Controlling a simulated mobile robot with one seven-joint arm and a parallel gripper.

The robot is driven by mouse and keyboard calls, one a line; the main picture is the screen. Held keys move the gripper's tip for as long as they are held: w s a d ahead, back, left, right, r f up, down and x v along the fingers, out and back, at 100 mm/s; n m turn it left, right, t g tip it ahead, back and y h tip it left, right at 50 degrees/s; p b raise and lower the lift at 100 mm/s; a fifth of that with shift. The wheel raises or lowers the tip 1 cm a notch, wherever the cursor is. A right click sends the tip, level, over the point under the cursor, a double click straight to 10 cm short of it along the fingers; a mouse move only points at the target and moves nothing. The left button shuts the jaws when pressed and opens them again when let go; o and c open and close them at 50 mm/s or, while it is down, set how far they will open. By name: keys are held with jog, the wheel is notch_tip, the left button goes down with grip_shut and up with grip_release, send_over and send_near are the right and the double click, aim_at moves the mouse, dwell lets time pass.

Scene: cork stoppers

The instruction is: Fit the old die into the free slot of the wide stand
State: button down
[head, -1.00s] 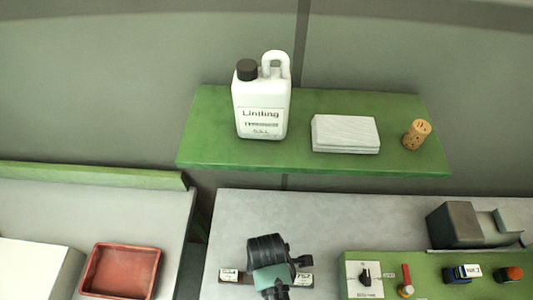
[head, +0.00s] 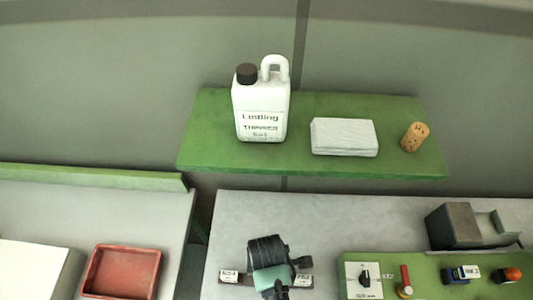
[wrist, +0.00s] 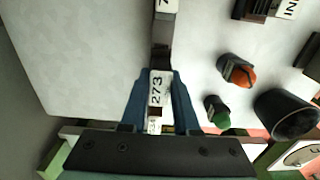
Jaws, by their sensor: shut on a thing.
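My gripper (head: 272,284) is low at the bottom middle of the head view, over a dark brown strip with white labels (head: 229,276) that looks like the stand. The strip shows on both sides of my gripper. In the wrist view my gripper's blue fingers (wrist: 158,88) are shut on a narrow piece with a white label reading 273 (wrist: 157,88), which I take for the old die. A grey bar with another label (wrist: 163,28) runs beyond the fingertips in line with it. The slot and the die's lower end are hidden, so I cannot tell whether it is seated.
A green panel (head: 380,262) with a switch and knobs lies right of my gripper. Orange (wrist: 237,72) and green knobs (wrist: 217,110) stand close in the wrist view. A red tray (head: 124,272) is at left. A green shelf (head: 300,165) holds a white jug, a pale block and a cork.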

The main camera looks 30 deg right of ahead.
jog(key=shift+f+b, duration=0.95)
jog(key=shift+f, duration=0.65)
dwell(1.5)
jog(key=c, duration=0.6)
grip_release()
jog(key=shift+o, duration=0.2)
jog(key=shift+r, duration=0.1)
notch_tip(320, 180, up, 13)
jog(key=shift+f+b, duration=0.1)
jog(key=shift+b, duration=0.5)
